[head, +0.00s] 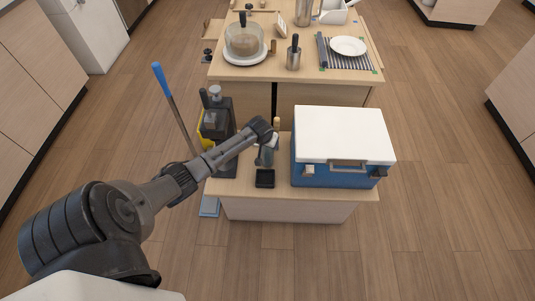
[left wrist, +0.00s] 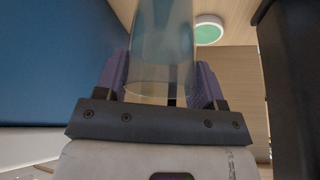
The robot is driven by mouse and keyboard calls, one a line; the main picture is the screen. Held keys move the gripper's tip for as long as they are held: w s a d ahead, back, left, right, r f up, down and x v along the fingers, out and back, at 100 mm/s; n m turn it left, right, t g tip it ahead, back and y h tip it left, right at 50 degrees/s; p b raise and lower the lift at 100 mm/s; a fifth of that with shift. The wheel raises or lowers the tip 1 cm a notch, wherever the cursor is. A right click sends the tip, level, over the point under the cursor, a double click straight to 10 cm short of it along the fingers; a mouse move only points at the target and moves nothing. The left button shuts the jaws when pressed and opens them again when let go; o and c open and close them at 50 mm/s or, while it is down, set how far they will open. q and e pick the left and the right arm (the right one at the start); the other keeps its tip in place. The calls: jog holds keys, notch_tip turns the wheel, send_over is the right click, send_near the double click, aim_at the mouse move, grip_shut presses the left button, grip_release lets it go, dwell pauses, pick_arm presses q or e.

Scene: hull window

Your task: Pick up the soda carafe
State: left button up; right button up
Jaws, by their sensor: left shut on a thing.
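The soda carafe (left wrist: 165,45) is a clear, glass-like cylinder in the left wrist view. It stands between the two purple finger pads of my left gripper (left wrist: 165,82), which is shut on it. In the head view my left gripper (head: 267,153) is over the near small table, between the black machine and the blue box. The arm hides most of the carafe there, and I cannot tell whether its base touches the table. My right gripper is in neither view.
A blue box with a white lid (head: 343,135) stands close on the right. A black machine (head: 217,116) stands on the left, with a blue-handled stick (head: 160,80) beside it. A small black tray (head: 265,178) lies at the front. A second table (head: 240,72) with dishes stands behind.

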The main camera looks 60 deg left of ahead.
pick_arm(q)
jog(key=c, duration=0.8)
jog(key=shift+r, duration=0.1)
